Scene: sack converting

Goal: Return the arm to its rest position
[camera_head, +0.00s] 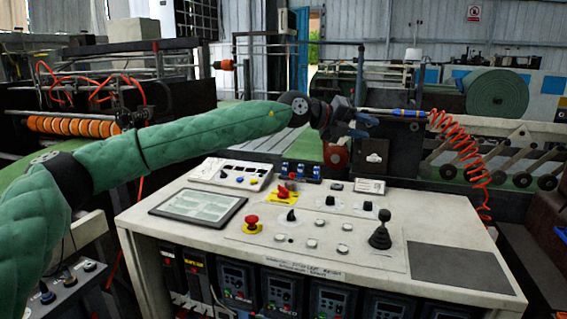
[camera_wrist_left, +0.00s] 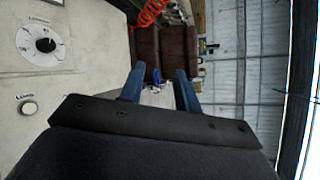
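My left arm (camera_head: 190,137), in a green quilted sleeve, reaches in from the left across the back of the control console. My left gripper (camera_head: 362,126) is above the console's back edge. In the left wrist view its two blue fingers (camera_wrist_left: 160,72) stand apart, with nothing held between them. A small blue and pale shape shows in the gap there, too small to tell what it is. My right arm and gripper are not in view.
The pale console (camera_head: 190,222) carries a red stop button (camera_head: 252,222), a black joystick (camera_head: 381,232) and several knobs. A red coiled hose (camera_head: 468,150) hangs right of my gripper, by a blue-handled tool (camera_head: 408,113). A green roll (camera_head: 497,95) stands behind.

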